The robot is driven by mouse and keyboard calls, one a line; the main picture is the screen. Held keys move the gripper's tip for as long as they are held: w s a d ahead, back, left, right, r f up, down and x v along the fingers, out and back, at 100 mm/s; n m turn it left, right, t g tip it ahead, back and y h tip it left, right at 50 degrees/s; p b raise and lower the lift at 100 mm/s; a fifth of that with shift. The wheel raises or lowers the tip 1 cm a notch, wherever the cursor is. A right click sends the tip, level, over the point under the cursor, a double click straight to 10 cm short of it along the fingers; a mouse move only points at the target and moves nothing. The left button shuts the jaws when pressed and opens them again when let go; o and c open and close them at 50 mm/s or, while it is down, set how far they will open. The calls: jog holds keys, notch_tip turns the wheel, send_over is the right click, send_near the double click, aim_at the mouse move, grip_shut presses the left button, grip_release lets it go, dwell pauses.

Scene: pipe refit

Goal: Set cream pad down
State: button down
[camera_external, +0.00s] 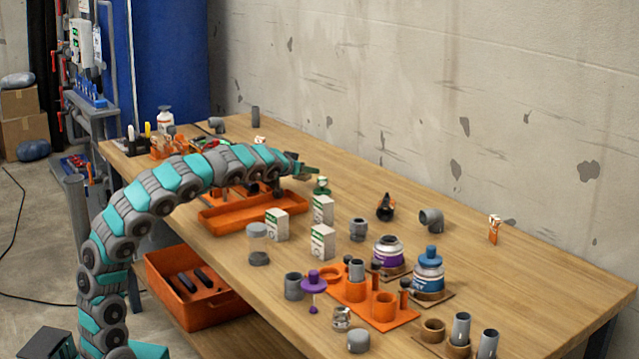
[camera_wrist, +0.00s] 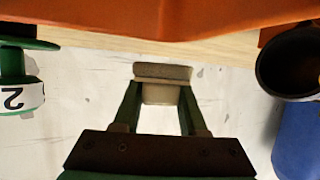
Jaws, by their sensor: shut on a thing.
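My gripper (camera_external: 306,170) reaches over the back middle of the workbench, beyond the orange tray (camera_external: 222,222). In the wrist view, the two green fingers of my gripper (camera_wrist: 160,98) are shut on a small cream pad (camera_wrist: 163,73), one finger on each side. The pad is held at the fingertips, in front of a pale strip of wooden bench top and the wall. I cannot tell whether it touches the bench. The pad cannot be made out in the external view.
A green item labelled 2 (camera_wrist: 22,85) and a dark pipe opening (camera_wrist: 290,62) flank the gripper in the wrist view. White-and-green boxes (camera_external: 322,242) stand in front of it. Paint cans (camera_external: 428,268) and an orange holder (camera_external: 383,312) stand nearer. Bare bench lies at right (camera_external: 540,280).

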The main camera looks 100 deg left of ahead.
jog(key=shift+f, duration=0.3)
jog(key=shift+f+b, duration=0.5)
jog(key=shift+f, duration=0.05)
jog(key=shift+f, duration=0.1)
jog(key=shift+c, duration=2.3)
grip_release()
